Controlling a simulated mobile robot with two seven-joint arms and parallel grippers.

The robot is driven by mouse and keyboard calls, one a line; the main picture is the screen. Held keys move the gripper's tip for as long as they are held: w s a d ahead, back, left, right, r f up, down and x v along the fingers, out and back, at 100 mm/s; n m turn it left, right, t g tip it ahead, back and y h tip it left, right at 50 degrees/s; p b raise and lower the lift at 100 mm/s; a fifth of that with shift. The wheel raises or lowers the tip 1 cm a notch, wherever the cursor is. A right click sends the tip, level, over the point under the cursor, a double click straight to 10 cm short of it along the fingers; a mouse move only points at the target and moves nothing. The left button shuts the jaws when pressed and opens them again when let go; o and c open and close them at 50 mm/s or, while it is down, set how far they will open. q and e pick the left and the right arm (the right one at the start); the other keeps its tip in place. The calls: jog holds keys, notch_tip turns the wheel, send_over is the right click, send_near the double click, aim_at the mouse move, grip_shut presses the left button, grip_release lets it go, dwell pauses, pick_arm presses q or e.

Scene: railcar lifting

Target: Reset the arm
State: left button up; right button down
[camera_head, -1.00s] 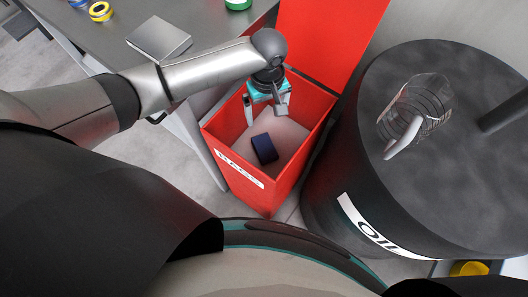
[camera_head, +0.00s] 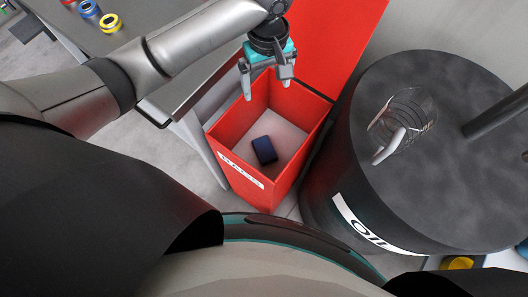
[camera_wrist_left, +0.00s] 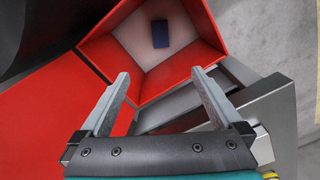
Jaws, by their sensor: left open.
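My left arm reaches in from the left in the head view. My left gripper (camera_head: 267,84) is open and empty above the back part of an open red box (camera_head: 232,180). In the left wrist view the two fingers of my left gripper (camera_wrist_left: 164,95) are wide apart with nothing between them. A dark blue block (camera_head: 264,150) lies on the pale floor of the red box, apart from the gripper. The block (camera_wrist_left: 160,34) also shows in the left wrist view, beyond the fingertips. My right gripper is not in view.
The box's raised red lid (camera_head: 330,40) stands behind the gripper. A dark oil drum (camera_head: 450,95) with a clear jug (camera_head: 412,118) on top stands at right. A grey table (camera_head: 155,20) with coloured rings (camera_head: 89,9) is at upper left.

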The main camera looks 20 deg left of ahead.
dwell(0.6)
pick_arm(q)
jog(key=s+d+f+m+t+h, duration=0.2)
jog(key=s+d+f+m+h, duration=0.15)
jog(key=s+d+m, duration=0.35)
jog(key=s+a+m+t+y, duration=0.2)
jog(key=s+a+m+y, duration=0.1)
jog(key=s+a, duration=0.85)
notch_tip(320, 180, down, 24)
jog(key=a+g, duration=0.1)
jog(key=g, duration=0.1)
jog(key=s+a+f+g, duration=0.1)
jog(key=s+a+f, duration=0.1)
jog(key=s+f, duration=1.1)
jog(key=s, duration=0.3)
jog(key=shift+a, duration=0.4)
